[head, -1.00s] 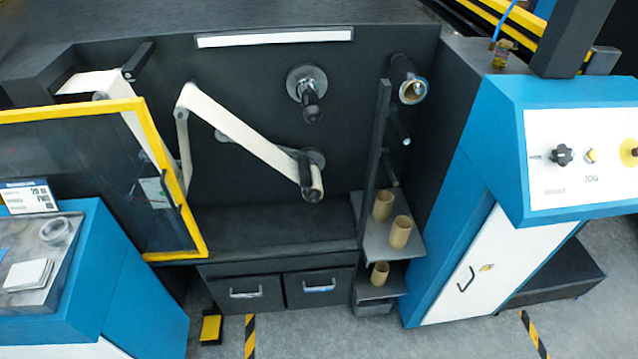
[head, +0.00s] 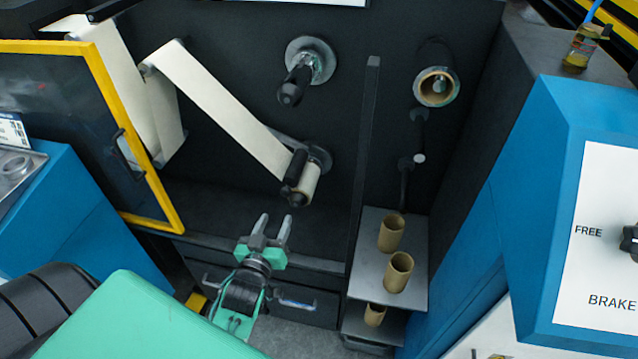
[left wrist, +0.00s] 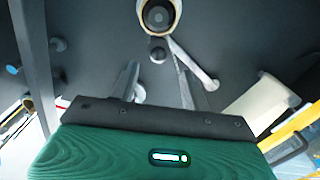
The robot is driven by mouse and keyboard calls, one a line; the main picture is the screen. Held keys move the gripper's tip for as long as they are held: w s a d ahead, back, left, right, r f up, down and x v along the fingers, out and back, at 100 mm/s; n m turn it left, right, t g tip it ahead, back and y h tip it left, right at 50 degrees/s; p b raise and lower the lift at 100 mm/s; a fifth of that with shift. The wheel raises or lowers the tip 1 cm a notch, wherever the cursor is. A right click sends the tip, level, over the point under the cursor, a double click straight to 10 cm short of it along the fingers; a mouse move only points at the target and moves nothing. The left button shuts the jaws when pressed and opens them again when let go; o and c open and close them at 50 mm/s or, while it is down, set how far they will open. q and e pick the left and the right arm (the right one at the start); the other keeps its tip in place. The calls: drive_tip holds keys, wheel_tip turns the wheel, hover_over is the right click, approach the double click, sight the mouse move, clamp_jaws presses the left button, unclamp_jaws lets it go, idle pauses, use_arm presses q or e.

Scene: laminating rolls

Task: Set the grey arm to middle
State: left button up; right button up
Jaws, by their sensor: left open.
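The grey arm (head: 290,143) is on the dark machine wall, partly hidden behind the pale web and the lower roll (head: 300,185). It slopes up and left from beside that roll. In the left wrist view, which looks upside down, the grey arm (left wrist: 195,65) runs from near the roll (left wrist: 158,14) to a rounded end. My left gripper (head: 275,222) is below the roll in the head view, with its fingers apart and empty. Its fingers also show in the left wrist view (left wrist: 158,88), apart from the grey arm. My right gripper is not in view.
A yellow-framed guard door (head: 105,100) stands at the left. An upper spindle (head: 300,75) projects above the roll. A dark upright post (head: 364,150) and a shelf (head: 365,235) with cardboard cores stand at the right. A blue control cabinet (head: 545,170) is further right.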

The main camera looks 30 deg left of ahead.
sight(290, 181)
use_arm(q)
drive_tip(key=x, duration=0.4)
drive_tip(key=p+x, duration=0.1)
drive_tip(key=x, duration=0.3)
drive_tip(key=r+p+x, duration=0.1)
drive_tip(key=x, duration=0.3)
drive_tip(key=shift+w+a, duration=0.1)
drive_tip(key=shift+w, duration=0.1)
drive_tip(key=shift+w+a, duration=0.2)
drive_tip(key=shift+w, duration=0.45)
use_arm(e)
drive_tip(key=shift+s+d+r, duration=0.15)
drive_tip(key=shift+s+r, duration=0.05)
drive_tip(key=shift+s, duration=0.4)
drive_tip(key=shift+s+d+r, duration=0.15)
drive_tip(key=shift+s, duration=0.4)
